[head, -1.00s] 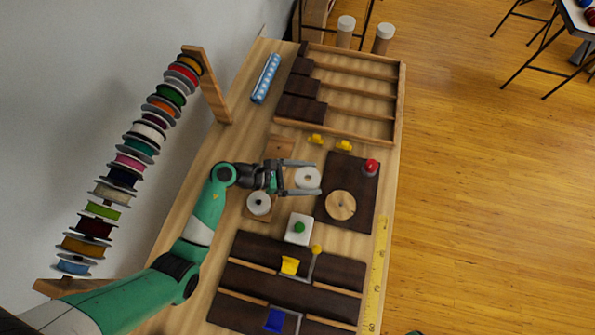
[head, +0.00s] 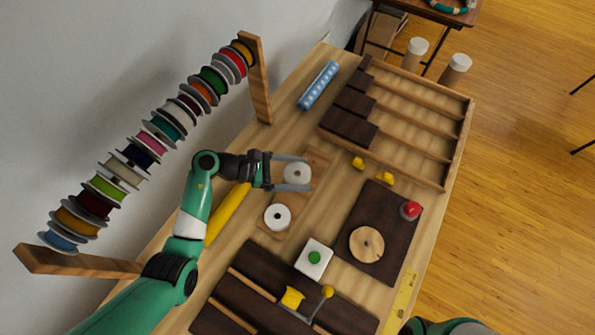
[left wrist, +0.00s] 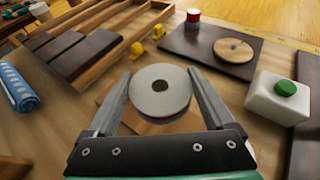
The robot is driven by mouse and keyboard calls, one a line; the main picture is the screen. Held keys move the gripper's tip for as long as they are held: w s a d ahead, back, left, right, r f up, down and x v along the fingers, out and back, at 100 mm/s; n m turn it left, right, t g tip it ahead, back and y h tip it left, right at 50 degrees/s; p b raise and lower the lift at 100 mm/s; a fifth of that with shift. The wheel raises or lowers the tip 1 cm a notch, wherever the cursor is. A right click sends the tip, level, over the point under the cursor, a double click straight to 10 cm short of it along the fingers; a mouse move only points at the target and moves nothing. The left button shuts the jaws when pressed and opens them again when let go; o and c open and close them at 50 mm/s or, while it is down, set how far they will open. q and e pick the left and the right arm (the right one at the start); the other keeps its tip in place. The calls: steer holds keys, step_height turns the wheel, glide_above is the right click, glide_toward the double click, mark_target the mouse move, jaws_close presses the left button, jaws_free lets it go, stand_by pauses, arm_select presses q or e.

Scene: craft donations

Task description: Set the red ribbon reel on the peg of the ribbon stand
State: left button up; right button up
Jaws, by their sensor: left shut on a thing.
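My left gripper (head: 306,174) is shut on a reel (head: 297,174) with pale grey flanges and a dark centre hole. In the left wrist view the reel (left wrist: 160,92) lies flat between the two fingers. It is over the light wooden base (head: 317,160) that looks like the ribbon stand; I cannot tell the gap below it. A peg is not visible under the reel. A second, white-flanged reel (head: 277,216) sits at the near end of that base. My right gripper is out of view.
A rack of colourful reels (head: 145,145) stands along the wall at left. A yellow rod (head: 228,212) lies beside my left arm. A dark board (head: 385,215) with a red knob and wooden disc, a white green-button box (head: 314,258) and a divided tray (head: 440,180) are nearby.

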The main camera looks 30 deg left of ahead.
arm_select(q)
steer(key=shift+f+b, duration=3.15)
steer(key=shift+f, duration=0.7)
steer(key=o, duration=1.2)
steer(key=p+v, duration=0.3)
steer(key=v, duration=0.8)
steer(key=shift+s+a+r, duration=0.15)
steer(key=shift+a+r, duration=0.1)
